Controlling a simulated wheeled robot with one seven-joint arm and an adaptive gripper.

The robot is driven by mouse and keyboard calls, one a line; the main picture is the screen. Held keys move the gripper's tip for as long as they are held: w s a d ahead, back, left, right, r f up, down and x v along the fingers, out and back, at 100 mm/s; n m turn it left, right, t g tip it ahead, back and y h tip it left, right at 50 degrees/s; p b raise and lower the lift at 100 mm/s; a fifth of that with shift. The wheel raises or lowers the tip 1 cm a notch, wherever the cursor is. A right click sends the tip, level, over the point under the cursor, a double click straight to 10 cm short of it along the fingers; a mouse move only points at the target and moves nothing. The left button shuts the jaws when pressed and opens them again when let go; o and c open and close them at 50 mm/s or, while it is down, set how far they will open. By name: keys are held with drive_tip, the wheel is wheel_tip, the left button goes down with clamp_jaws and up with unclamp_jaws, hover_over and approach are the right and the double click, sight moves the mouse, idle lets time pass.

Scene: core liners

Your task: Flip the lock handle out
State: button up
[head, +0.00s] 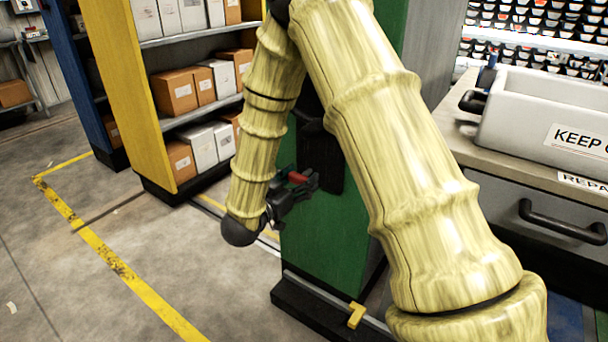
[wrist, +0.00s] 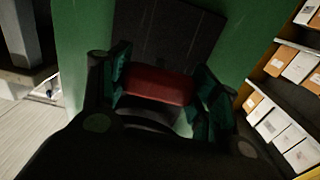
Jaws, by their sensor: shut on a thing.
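My gripper (head: 304,181) is at the end panel of the green shelf unit (head: 325,235). In the wrist view, its two dark fingers (wrist: 165,92) close around a red handle (wrist: 158,87), which lies between them. The red handle also shows as a small patch in the head view (head: 298,177). Behind it is a black plate (wrist: 165,40) fixed on the green panel. I take the red piece to be the lock handle. Its hinge and how far it stands out from the plate are hidden by the fingers and the dim light.
A yellow-ended shelf (head: 125,85) with several boxes stands behind on the left. A workbench (head: 525,165) with a grey bin (head: 545,110) is at right. A yellow clip-like piece (head: 356,315) sits on the green unit's base rail. The floor at left is clear, with yellow lines.

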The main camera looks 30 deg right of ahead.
drive_tip(key=o, duration=1.5)
drive_tip(key=shift+a, duration=0.2)
drive_tip(key=shift+c, duration=0.2)
drive_tip(key=shift+s, duration=0.1)
drive_tip(key=v, duration=1.2)
drive_tip(key=shift+f, duration=0.1)
